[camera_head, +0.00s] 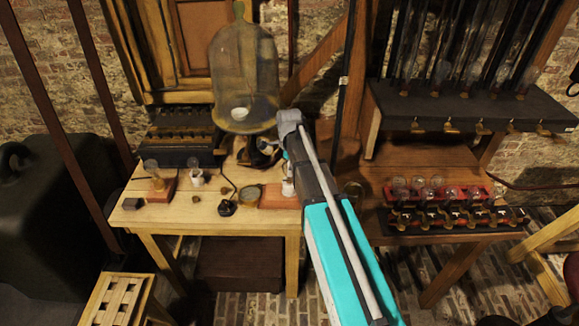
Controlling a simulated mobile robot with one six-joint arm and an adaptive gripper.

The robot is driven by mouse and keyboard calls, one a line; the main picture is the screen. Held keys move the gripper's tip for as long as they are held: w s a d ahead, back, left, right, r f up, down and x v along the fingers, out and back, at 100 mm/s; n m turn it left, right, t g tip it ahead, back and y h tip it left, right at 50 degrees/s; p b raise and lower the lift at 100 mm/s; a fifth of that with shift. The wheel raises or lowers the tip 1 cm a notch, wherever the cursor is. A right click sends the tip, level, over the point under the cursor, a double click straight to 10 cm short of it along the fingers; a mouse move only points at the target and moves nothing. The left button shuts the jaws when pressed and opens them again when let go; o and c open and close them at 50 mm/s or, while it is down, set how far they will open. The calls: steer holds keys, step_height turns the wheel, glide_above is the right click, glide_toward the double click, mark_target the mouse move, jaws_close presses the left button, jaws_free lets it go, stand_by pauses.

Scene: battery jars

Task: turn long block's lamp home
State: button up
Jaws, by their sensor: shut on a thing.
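The long block (272,197) is a low reddish-brown block lying near the front of the pale wooden table (225,217). A small whitish lamp fitting (288,188) stands upright at its right part. My gripper (287,172) is directly above this fitting, mostly hidden behind my own arm, which reaches in from the lower right. It is shut on the long block's lamp. The lamp's glass and the fingertips are too small and covered to make out. The right end of the block is partly behind my arm.
A shorter block with a bulb (158,180), a white fitting (197,178) and a dark round part (227,208) stand to the left. A large glass jar (243,85) rises behind. A red rack of bulbs (440,193) stands at the right.

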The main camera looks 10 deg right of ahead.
steer(key=shift+m, duration=0.3)
steer(key=m, duration=0.5)
steer(key=shift+m, duration=0.5)
stand_by(0.4)
steer(key=m, duration=0.5)
steer(key=shift+m, duration=0.3)
steer(key=o, duration=1.1)
steer(key=shift+o, duration=0.2)
